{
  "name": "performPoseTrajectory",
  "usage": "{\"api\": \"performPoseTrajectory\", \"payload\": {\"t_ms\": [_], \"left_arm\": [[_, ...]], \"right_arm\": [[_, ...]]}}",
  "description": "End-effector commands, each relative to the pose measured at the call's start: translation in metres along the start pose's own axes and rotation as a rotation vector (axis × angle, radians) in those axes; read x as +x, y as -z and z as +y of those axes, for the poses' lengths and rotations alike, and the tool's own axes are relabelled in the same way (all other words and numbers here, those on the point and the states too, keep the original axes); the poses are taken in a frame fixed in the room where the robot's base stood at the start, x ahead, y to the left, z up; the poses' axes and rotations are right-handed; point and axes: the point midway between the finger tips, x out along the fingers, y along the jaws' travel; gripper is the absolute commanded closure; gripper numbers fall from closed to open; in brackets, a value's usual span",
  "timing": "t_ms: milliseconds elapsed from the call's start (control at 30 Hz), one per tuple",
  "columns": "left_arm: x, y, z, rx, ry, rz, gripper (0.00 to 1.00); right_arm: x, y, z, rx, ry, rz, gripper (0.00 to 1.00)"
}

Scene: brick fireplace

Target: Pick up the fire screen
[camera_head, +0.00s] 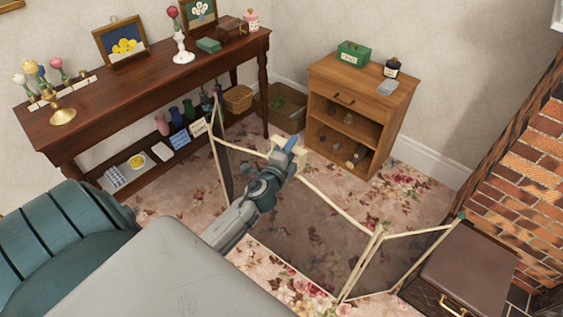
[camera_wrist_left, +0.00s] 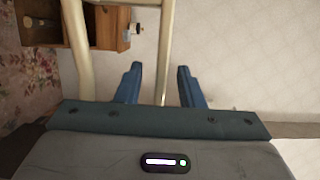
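The fire screen (camera_head: 336,208) is a folding screen of several dark, see-through mesh panels in thin cream frames. It stands on the floral carpet, in front of the small cabinet. My left gripper (camera_head: 290,147) is at the cream frame near the top left of its wide middle panel. In the left wrist view, my left gripper's blue fingers (camera_wrist_left: 160,88) are apart. A thin cream bar of the fire screen (camera_wrist_left: 165,50) lines up between them, with a gap visible on each side. My right gripper is not in view.
A wooden cabinet (camera_head: 378,85) stands behind the screen. A dark console table (camera_head: 150,85) holds vases and pictures at the left. A teal armchair (camera_head: 55,245) is at lower left. A brown case (camera_head: 468,268) sits by the brick fireplace (camera_head: 525,190) at right, close to the screen's right panel.

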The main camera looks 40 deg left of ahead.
Motion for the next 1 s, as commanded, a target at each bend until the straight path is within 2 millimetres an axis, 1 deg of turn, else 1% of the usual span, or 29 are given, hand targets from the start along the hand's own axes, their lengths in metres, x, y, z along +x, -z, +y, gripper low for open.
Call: {"api": "performPoseTrajectory", "payload": {"t_ms": [233, 367, 400, 433, 1000], "left_arm": [[0.0015, 0.0000, 0.0005, -0.001, 0.000, 0.000, 0.65], [0.0014, 0.0000, 0.0005, -0.001, 0.000, 0.000, 0.91], [0.0014, 0.0000, 0.0005, -0.001, 0.000, 0.000, 0.99], [0.0014, 0.0000, 0.0005, -0.001, 0.000, 0.000, 1.00], [0.0012, -0.0001, 0.0007, -0.001, -0.001, 0.000, 1.00]], "right_arm": [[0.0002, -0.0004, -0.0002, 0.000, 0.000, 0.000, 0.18], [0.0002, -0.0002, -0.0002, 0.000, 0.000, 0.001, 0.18], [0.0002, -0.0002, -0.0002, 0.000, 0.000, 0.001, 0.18], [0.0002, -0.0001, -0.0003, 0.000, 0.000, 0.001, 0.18], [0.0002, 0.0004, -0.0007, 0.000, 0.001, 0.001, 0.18]]}}
